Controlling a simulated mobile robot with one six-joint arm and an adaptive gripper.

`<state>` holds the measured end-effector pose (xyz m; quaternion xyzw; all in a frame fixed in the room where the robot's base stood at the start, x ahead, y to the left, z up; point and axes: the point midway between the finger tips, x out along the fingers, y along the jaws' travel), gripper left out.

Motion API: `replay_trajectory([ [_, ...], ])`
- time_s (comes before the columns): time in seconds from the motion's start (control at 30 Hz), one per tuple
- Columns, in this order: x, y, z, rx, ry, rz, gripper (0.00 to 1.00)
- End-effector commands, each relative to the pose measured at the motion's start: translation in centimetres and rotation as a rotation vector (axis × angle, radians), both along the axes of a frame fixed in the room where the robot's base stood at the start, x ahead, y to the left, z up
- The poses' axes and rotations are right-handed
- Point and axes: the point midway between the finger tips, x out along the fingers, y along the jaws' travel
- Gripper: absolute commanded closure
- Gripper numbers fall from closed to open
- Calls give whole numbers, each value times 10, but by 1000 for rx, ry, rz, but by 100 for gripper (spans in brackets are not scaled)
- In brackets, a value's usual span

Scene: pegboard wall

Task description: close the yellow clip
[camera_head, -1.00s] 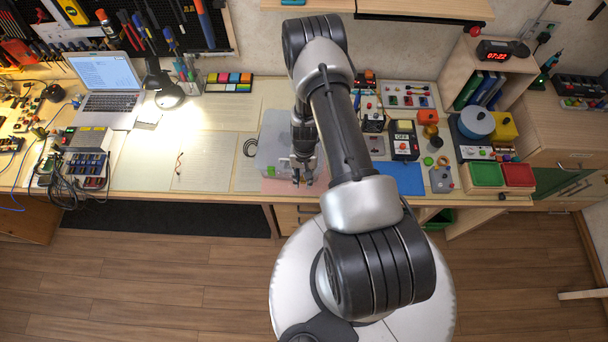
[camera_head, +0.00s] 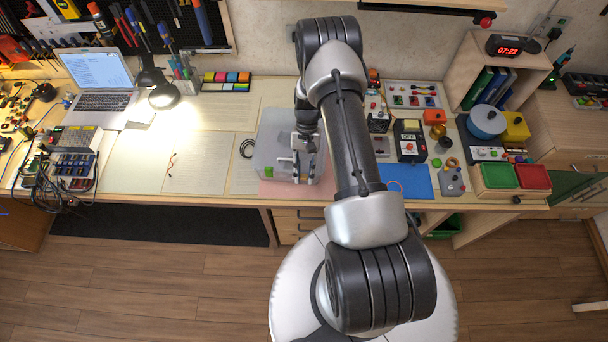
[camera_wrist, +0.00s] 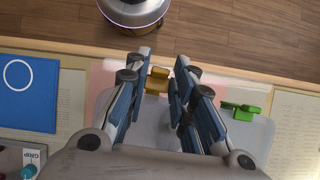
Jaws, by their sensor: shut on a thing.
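The yellow clip (camera_wrist: 157,80) shows in the wrist view between my fingers, at the front edge of a translucent grey box (camera_wrist: 108,102). My gripper (camera_wrist: 165,78) is shut on the clip, and its fingers hide part of it. A bright green clip (camera_wrist: 240,111) sits on the same front edge, to the right and clear of my fingers. In the head view the box (camera_head: 272,148) stands near the bench's front edge, with my gripper (camera_head: 302,166) at its front. The green clip (camera_head: 268,171) is left of the gripper there. The yellow clip cannot be made out in that view.
Green and red trays (camera_head: 499,176) stand farther right. Papers (camera_head: 195,162) lie flat to the left under the lamp (camera_head: 164,96).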

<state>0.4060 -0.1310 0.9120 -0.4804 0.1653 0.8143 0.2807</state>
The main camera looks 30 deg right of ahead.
Motion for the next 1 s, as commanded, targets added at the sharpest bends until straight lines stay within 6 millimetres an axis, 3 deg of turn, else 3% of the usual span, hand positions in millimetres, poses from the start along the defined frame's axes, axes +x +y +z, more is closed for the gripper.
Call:
replay_trajectory([
  [0.3,-3,0,-1,1,7,1,100],
  [0.33,-3,0,-1,1,7,1,76],
  [0.53,-2,0,0,1,4,1,63],
  [0.87,0,-1,2,1,2,0,63],
  [1.0,6,-5,14,-1,-2,0,63],
])
